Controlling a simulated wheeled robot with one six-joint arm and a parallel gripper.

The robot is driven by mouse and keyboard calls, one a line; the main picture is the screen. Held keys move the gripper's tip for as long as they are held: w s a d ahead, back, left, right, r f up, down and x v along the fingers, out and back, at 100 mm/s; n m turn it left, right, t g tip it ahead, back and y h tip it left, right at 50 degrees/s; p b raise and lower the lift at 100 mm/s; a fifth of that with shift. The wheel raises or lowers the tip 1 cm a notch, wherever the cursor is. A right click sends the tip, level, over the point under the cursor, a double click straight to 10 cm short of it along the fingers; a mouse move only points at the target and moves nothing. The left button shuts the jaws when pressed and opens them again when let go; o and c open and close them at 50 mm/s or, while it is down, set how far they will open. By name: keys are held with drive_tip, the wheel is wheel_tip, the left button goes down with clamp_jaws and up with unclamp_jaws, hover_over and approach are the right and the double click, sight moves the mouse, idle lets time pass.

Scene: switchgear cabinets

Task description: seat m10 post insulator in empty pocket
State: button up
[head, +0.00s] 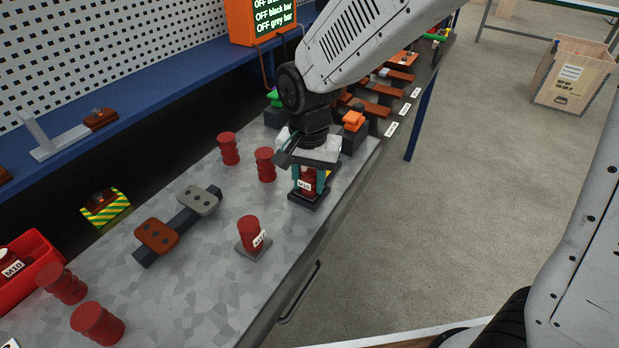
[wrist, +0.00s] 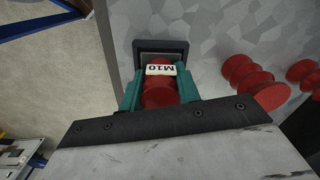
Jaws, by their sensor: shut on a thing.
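The red M10 post insulator (head: 307,184) with its white label is between the teal fingers of my gripper (head: 311,180). In the wrist view the M10 insulator (wrist: 161,88) is upside-on between the two fingers of my gripper (wrist: 160,92), which are shut on it. The dark square pocket (head: 308,198) is directly under it near the bench's front edge; its frame (wrist: 160,46) also shows in the wrist view. The insulator's lower end appears within or just above the pocket; I cannot tell whether it touches the floor of it.
Another labelled red insulator (head: 249,234) stands on a grey plate to the left. Two plain red insulators (head: 228,149) (head: 265,164) stand behind. A dark bar with brown and grey blocks (head: 178,222) lies farther left. A red bin (head: 22,268) is at the far left.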

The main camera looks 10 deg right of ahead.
sight(309, 170)
drive_tip(key=shift+f, duration=0.15)
drive_tip(key=o, duration=1.1)
wheel_tip(309, 170, up, 12)
drive_tip(key=shift+r, duration=0.2)
drive_tip(key=s+d+r+n, duration=0.1)
drive_tip(key=s+d+r, duration=0.1)
drive_tip(key=s+d, duration=0.35)
drive_tip(key=s+d+r+n, duration=0.1)
drive_tip(key=s+d+r, duration=0.15)
drive_tip(key=d, duration=0.55)
drive_tip(key=s+d+f+n+t, duration=0.1)
drive_tip(key=s+d+f+n, duration=0.1)
drive_tip(key=s+d, duration=0.5)
drive_tip(key=s, duration=0.4)
drive_tip(key=shift+s+d+f+n, duration=0.15)
drive_tip(key=shift+s+d+n, duration=0.05)
drive_tip(key=shift+s+n, duration=0.1)
